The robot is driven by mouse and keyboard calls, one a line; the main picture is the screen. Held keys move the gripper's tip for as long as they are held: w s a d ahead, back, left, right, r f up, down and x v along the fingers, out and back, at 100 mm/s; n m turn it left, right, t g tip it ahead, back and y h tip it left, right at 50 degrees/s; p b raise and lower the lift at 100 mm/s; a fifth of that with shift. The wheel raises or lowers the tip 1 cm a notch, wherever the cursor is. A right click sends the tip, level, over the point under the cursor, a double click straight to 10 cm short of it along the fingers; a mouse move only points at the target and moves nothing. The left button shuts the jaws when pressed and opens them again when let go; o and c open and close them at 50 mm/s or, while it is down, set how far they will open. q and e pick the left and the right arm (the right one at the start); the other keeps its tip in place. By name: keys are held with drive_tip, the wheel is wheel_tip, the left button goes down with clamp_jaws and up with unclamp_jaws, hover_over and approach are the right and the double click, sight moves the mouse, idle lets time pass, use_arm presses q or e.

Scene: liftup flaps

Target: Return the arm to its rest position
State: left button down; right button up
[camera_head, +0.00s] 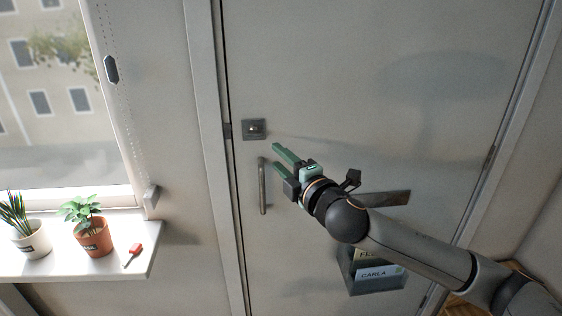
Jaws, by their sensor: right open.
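My right arm (420,245) comes in from the lower right and reaches up and left across a closed grey door (350,60). My right gripper (275,157) has green fingers spread apart with nothing between them. It is in front of the door, just right of the vertical door handle (262,190) and below the square lock plate (253,129). I cannot tell how far it is from the door surface. My left gripper is not in view.
A window (60,100) and a white sill (125,262) are at left. On the sill stand a white pot (32,243), a terracotta pot (95,240) and a red item (133,253). A card holder (375,285) hangs low on the door, partly behind my arm.

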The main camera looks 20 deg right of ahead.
idle(0.4)
drive_tip(key=s+a+f+m+g+y, duration=0.1)
drive_tip(key=s+a+f+m+g, duration=0.15)
drive_tip(key=f, duration=0.55)
drive_tip(key=s+a+f+m+g, duration=0.1)
drive_tip(key=s+a+f+m, duration=0.2)
drive_tip(key=f, duration=0.6)
drive_tip(key=s+a+f+m+g+y, duration=0.15)
drive_tip(key=s+f, duration=0.25)
drive_tip(key=f, duration=0.4)
drive_tip(key=s+d+f+m+g+h, duration=0.1)
drive_tip(key=s+f+m+g+h, duration=0.1)
drive_tip(key=s+f+m, duration=0.8)
drive_tip(key=s+f+g, duration=0.1)
drive_tip(key=s+f, duration=0.6)
drive_tip(key=s, duration=0.3)
drive_tip(key=shift+s+d+f+g, duration=0.2)
drive_tip(key=shift+d+g, duration=0.05)
drive_tip(key=shift+g, duration=0.05)
drive_tip(key=shift+a, duration=0.15)
